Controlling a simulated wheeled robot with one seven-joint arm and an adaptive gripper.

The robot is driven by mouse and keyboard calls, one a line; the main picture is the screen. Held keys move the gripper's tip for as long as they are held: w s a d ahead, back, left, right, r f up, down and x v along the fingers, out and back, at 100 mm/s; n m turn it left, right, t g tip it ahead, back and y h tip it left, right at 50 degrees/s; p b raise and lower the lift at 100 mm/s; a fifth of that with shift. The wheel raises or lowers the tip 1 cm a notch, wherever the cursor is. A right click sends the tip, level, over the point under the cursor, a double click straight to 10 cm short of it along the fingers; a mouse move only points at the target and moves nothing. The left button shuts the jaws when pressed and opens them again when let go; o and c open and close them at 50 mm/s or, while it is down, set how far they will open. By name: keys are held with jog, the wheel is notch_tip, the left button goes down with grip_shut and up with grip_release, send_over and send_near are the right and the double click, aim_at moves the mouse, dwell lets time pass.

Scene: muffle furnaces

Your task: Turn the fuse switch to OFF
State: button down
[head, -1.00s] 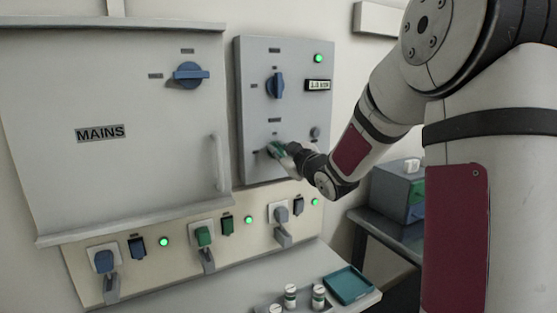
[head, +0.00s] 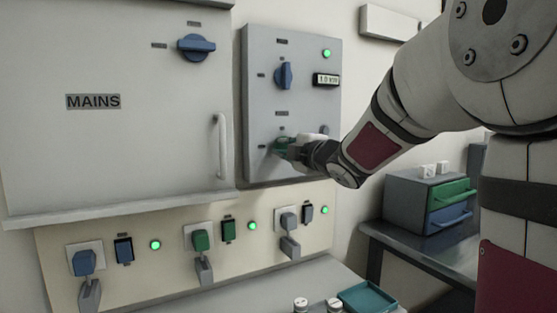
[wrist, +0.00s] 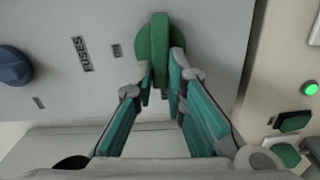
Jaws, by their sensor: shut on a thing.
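The fuse switch is a green knob (head: 282,148) low on the grey switch box (head: 255,110). In the wrist view the green knob (wrist: 158,45) lies between my two fingertips, beside the FUSES label (wrist: 82,54). Its long handle runs parallel to that lettering. My gripper (wrist: 161,76) is shut on the knob, with a finger on each side. In the head view my gripper (head: 296,146) reaches it from the right and hides part of it. The small position labels are too small to read.
A blue knob (head: 284,75), a display (head: 326,80) and a lit green lamp (head: 326,53) are higher on the box. The MAINS panel (head: 110,150) with its blue knob (head: 196,47) is at left. Plugged sockets are below. A teal tray (head: 368,297) is at lower right.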

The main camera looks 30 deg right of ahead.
jog(key=shift+f+n+b, duration=0.1)
jog(key=shift+n+b, duration=0.55)
jog(key=shift+n, duration=0.05)
jog(key=c, duration=1.6)
grip_release()
jog(key=s, duration=1.2)
